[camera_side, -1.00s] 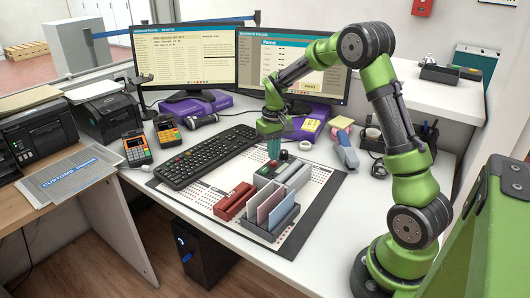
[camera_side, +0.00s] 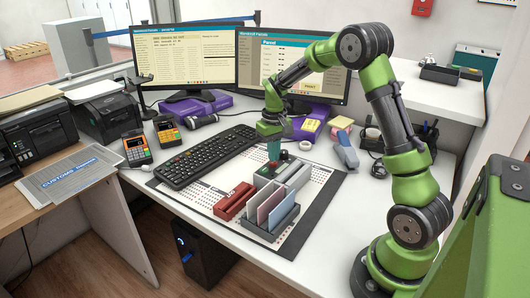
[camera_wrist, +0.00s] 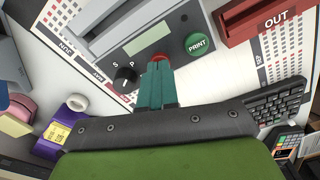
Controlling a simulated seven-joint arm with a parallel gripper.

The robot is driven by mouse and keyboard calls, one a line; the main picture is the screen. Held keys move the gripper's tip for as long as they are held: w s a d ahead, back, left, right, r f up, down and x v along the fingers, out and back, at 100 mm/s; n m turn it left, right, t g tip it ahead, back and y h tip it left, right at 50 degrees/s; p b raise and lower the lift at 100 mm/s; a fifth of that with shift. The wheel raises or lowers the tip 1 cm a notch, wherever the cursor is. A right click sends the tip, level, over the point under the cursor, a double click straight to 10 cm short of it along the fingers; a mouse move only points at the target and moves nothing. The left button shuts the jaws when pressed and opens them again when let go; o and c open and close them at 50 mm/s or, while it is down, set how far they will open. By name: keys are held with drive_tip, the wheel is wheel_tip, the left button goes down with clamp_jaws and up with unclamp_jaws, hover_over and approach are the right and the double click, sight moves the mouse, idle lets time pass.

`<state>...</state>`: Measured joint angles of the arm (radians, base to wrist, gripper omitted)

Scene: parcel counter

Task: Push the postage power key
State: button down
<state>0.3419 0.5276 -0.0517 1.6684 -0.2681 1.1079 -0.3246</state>
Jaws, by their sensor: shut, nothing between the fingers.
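The postage machine (camera_side: 291,176) is a grey unit on the desk mat. In the wrist view its dark panel (camera_wrist: 178,66) carries a red key (camera_wrist: 160,57), a green PRINT key (camera_wrist: 198,44) and a black knob (camera_wrist: 125,77). My gripper (camera_side: 273,160) points down over this panel. Its teal fingers are together and empty, and in the wrist view the fingertips (camera_wrist: 157,66) overlap the red key's lower edge. Only the top of the red key shows. I cannot tell whether the fingertips touch it.
A red OUT tray (camera_side: 234,201) and a rack of upright cards (camera_side: 270,212) stand in front of the machine. A black keyboard (camera_side: 207,157) lies to the left. A tape roll (camera_side: 305,145) and a stapler-like tool (camera_side: 346,151) are to the right.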

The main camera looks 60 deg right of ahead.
drive_tip(key=shift+f, duration=0.45)
drive_tip(key=shift+r, duration=0.75)
drive_tip(key=shift+r, duration=1.8)
idle(0.9)
drive_tip(key=shift+r, duration=2.1)
idle(0.8)
